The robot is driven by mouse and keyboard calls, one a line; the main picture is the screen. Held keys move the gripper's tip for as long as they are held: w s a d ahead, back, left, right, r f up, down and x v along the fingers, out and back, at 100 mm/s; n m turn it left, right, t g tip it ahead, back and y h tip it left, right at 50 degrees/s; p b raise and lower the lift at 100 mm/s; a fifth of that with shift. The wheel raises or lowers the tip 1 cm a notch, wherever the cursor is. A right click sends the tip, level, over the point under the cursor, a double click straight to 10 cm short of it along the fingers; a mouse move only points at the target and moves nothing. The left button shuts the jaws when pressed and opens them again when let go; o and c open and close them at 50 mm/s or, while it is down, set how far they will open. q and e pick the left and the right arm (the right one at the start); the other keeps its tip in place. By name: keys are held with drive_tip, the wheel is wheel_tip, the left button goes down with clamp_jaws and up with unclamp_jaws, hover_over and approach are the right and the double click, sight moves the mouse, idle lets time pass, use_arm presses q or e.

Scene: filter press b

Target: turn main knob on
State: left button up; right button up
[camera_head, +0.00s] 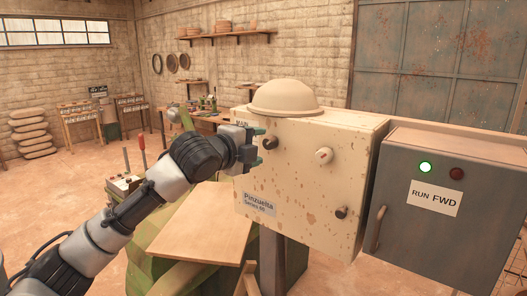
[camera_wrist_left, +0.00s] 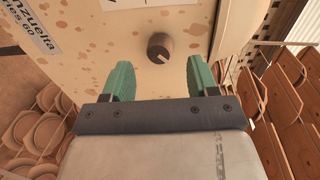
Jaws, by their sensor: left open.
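The main knob (camera_head: 270,143) is a small dark round knob on the upper left of the cream, rust-spotted control box (camera_head: 308,200), close to the partly covered MAIN label (camera_head: 243,123). In the left wrist view the dark knob (camera_wrist_left: 160,47) shows a pale pointer line and lies ahead of the fingertips, between their lines. My left gripper (camera_head: 256,145) is open with green fingers, just left of the knob. In the wrist view the gripper (camera_wrist_left: 160,75) has nothing between its fingers, and the knob looks apart from them. My right gripper is out of view.
A hard hat (camera_head: 284,97) rests on top. A wooden board (camera_head: 203,222) lies below my arm.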

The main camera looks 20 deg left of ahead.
use_arm(q)
drive_tip(key=f+b+v, duration=0.1)
drive_tip(key=b+v, duration=0.1)
drive_tip(key=v, duration=0.4)
drive_tip(key=shift+s+r, duration=0.45)
drive_tip(key=shift+r, duration=0.1)
drive_tip(key=shift+a, duration=0.2)
